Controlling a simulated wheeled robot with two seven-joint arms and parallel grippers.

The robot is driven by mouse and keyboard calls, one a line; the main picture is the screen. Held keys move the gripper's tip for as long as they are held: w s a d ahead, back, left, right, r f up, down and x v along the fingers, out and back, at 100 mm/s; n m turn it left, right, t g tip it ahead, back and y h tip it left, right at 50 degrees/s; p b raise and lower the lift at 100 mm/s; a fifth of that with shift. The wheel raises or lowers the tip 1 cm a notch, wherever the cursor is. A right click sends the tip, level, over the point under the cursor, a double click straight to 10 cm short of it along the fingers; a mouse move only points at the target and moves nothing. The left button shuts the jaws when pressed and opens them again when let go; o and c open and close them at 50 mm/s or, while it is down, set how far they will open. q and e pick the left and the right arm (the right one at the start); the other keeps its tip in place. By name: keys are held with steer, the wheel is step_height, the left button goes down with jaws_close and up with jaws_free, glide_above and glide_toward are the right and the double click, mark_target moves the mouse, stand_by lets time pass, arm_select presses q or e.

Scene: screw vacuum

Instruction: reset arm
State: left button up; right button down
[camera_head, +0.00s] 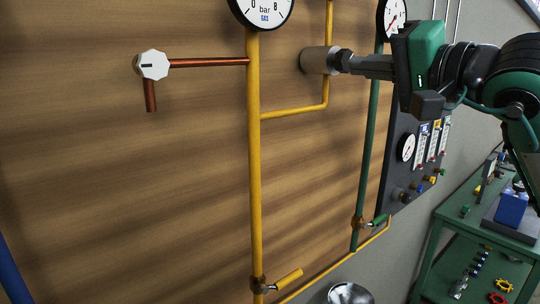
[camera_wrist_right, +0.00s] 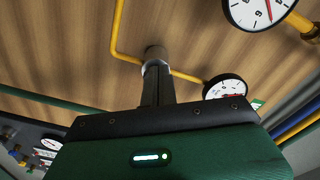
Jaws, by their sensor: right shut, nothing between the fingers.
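My right gripper (camera_head: 343,62) reaches in from the right at the upper part of the wooden panel. Its dark fingers are shut with nothing between them. The fingertips point at a grey metal cylinder (camera_head: 318,60) on the yellow pipe and are very close to it; I cannot tell whether they touch. In the right wrist view the fingers (camera_wrist_right: 157,75) extend toward the same cylinder (camera_wrist_right: 155,54), overlapping its lower end in the picture. My left gripper is not in view.
A wooden panel (camera_head: 180,180) carries yellow pipes (camera_head: 254,160), a green pipe (camera_head: 368,140), a copper pipe (camera_head: 205,63) with a white knob (camera_head: 152,64), and gauges (camera_head: 262,8). Yellow (camera_head: 288,279) and green (camera_head: 379,221) valve handles sit low. A green bench (camera_head: 455,215) stands right.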

steer(key=shift+v, duration=0.95)
